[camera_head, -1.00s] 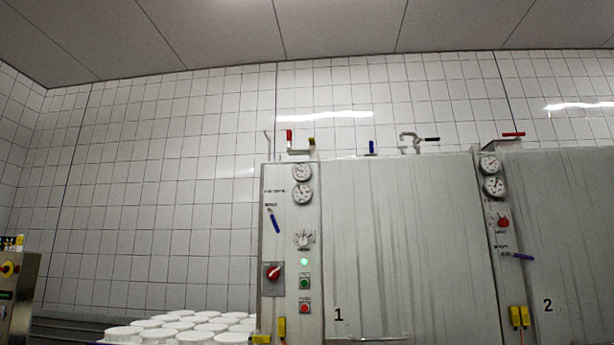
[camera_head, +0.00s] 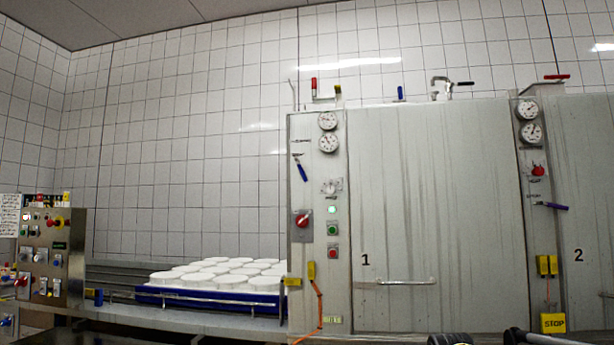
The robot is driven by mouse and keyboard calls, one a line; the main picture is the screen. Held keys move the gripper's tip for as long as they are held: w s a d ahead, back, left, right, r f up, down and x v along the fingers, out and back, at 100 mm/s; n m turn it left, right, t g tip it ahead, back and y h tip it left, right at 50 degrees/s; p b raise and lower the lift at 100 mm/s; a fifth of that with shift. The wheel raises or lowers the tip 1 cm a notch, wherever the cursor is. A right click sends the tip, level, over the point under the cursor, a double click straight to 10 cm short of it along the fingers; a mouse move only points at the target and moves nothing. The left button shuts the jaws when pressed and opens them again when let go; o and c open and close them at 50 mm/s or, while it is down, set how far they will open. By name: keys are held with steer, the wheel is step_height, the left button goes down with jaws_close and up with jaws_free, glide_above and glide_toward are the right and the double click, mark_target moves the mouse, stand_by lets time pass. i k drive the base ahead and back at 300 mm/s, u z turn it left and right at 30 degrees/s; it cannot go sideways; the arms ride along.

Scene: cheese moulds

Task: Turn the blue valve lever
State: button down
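Several blue levers show in the camera_head view, and I cannot tell from looks which one is the valve lever meant. One blue lever (camera_head: 301,171) slants down to the right on the control panel of the steel unit marked 1 (camera_head: 430,190), below two round gauges. Another blue lever (camera_head: 553,206) lies nearly level on the panel of the unit marked 2 (camera_head: 590,200). A small blue handle (camera_head: 400,93) stands upright on top of unit 1. My gripper cannot be made out; only dark parts, maybe of my arm, show at the bottom edge.
A blue tray (camera_head: 190,298) of white round moulds (camera_head: 218,268) rests on a conveyor left of unit 1. A control cabinet (camera_head: 50,255) with buttons stands at far left. A red switch (camera_head: 301,219) and an orange cable (camera_head: 319,300) are near the first lever.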

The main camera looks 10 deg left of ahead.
mark_target(302, 171)
steer(key=k, duration=0.5)
steer(key=z, duration=0.85)
steer(key=i, duration=1.3)
steer(key=u, duration=1.95)
